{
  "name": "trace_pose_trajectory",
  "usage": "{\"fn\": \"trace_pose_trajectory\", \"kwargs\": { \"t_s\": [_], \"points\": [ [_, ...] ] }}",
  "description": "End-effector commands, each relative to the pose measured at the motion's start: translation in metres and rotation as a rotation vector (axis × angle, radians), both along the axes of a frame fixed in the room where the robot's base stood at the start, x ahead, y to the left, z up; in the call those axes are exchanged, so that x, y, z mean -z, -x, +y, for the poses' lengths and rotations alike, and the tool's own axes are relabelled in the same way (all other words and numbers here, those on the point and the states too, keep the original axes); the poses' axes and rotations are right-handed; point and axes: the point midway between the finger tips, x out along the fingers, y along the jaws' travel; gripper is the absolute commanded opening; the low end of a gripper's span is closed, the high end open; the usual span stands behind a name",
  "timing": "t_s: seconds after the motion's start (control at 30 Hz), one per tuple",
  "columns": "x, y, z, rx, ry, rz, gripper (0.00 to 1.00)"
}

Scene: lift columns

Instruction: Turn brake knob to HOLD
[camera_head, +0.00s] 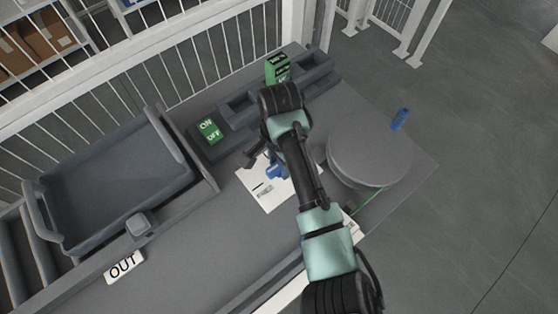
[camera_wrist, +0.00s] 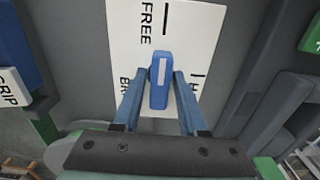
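The brake knob (camera_wrist: 160,82) is a blue bar with a white line on top, standing on a white label plate (camera_wrist: 190,40). In the wrist view its line points up the picture, toward the black tick beside FREE. A second tick lies to the right, by a word starting with H that is mostly hidden. My gripper (camera_wrist: 160,76) has one blue finger on each side of the knob. A narrow gap shows beside the knob, so the fingers look open around it. In the head view the plate (camera_head: 264,197) shows beside my arm, which hides part of it.
A grey bin (camera_head: 120,180) stands at the left, above an OUT label (camera_head: 124,266). A green ON/OFF switch (camera_head: 210,131) and a green block (camera_head: 278,68) are behind. A round grey drum (camera_head: 370,150) sits right of my arm, with a blue handle (camera_head: 400,119) beyond.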

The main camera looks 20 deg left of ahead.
Motion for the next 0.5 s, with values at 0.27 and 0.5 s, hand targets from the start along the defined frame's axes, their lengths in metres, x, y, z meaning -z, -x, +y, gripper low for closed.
{"fn": "trace_pose_trajectory", "kwargs": {
  "t_s": [0.27,0.5],
  "points": [
    [-0.0001,0.0,-0.0001,0.0,0.0,0.0,0.11],
    [-0.0008,0.0,0.0,0.006,0.0,0.0,0.11]
  ]
}}
